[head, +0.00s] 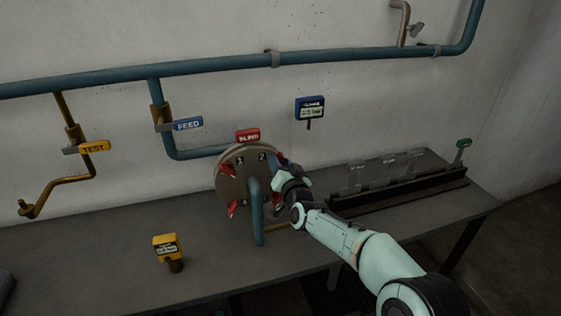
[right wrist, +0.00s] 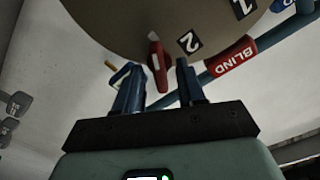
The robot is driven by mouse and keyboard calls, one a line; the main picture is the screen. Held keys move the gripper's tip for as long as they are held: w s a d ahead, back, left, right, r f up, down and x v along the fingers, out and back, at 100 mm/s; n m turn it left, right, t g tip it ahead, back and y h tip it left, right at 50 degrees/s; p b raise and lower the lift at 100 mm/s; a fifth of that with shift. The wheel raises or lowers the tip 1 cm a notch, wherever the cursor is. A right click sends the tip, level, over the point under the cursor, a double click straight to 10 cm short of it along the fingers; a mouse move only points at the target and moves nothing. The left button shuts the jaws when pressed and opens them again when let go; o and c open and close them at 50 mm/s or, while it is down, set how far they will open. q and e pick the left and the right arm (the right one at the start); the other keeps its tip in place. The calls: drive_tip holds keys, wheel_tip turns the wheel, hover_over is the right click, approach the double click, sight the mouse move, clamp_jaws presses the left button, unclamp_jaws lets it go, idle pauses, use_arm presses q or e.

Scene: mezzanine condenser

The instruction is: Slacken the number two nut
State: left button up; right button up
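The round tan blind plate (head: 229,187) stands upright on the bench and carries several red nuts and the number labels 1 and 2. The number two nut (right wrist: 157,62) is a red winged piece beside the "2" label (right wrist: 189,42) in the right wrist view. My right gripper (right wrist: 159,78) is open, with one blue finger on each side of this nut. A gap shows between the nut and each finger. In the head view, the right gripper (head: 277,164) is at the plate's upper right and hides much of that nut. My left gripper is not in view.
A red BLIND tag (head: 247,136) sits atop the plate. A blue pipe (head: 257,210) stands in front of it. A yellow gauge (head: 167,250) stands at the bench front, and a dark rack (head: 400,193) with clear panels lies right. Blue piping (head: 210,64) runs along the wall.

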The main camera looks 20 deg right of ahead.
drive_tip(key=shift+w, duration=0.1)
clamp_jaws()
idle(0.4)
drive_tip(key=shift+a+r+n+b, duration=0.15)
drive_tip(key=shift+n+b, duration=0.45)
drive_tip(key=shift+n, duration=2.95)
drive_tip(key=shift+a+f+n+b, duration=0.15)
drive_tip(key=shift+n+b, duration=0.4)
drive_tip(key=shift+n, duration=3)
drive_tip(key=shift+r, duration=0.15)
